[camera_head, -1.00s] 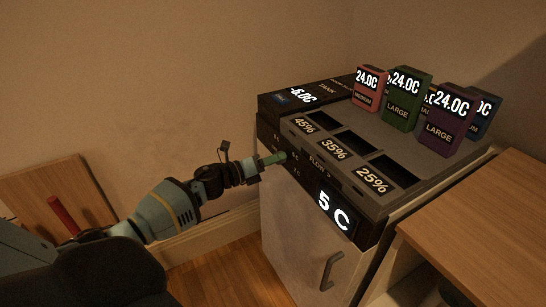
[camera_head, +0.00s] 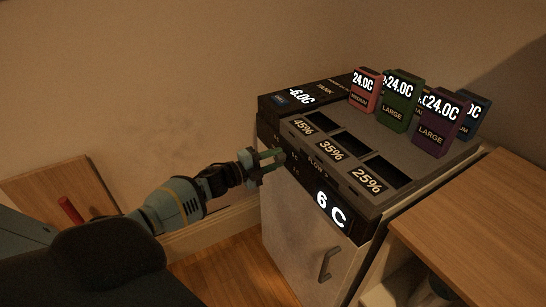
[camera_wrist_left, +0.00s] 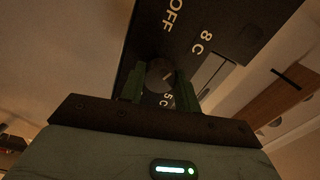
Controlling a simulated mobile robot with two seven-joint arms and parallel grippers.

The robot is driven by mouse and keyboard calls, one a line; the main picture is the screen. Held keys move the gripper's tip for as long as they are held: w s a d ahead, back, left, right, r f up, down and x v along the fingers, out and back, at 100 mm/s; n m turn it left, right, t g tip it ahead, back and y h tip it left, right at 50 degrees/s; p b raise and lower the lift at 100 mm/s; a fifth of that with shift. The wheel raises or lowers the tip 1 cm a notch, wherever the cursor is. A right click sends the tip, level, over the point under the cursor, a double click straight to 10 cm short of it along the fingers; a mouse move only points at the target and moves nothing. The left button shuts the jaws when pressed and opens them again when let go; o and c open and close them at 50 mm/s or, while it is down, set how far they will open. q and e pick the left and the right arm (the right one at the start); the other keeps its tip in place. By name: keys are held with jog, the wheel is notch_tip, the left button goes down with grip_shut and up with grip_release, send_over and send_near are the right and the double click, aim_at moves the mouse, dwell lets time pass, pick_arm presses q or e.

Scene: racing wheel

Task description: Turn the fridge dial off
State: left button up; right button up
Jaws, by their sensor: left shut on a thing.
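The fridge dial (camera_wrist_left: 159,74) is a round dark knob with a pale pointer line, seen in the left wrist view between labels OFF, 8 C and 5 C. My left gripper (camera_wrist_left: 158,88) is shut on it, with one green finger on each side. In the head view the left gripper (camera_head: 279,157) reaches the front panel from the left and largely hides the dial. The fridge display (camera_head: 331,209) reads 6 C. My right gripper is not in view.
The fridge top has slots marked 45%, 35% and 25% (camera_head: 367,180). Red (camera_head: 364,91), green (camera_head: 400,100), purple (camera_head: 440,123) and blue boxes stand at its back right. A wooden table (camera_head: 480,225) is at the right. The wall is behind.

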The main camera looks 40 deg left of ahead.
pick_arm(q)
jog(key=shift+r+n, duration=0.1)
jog(key=shift+n, duration=0.8)
jog(key=shift+n+p, duration=0.55)
jog(key=shift+n, duration=0.85)
jog(key=o, duration=1)
jog(key=v, duration=0.8)
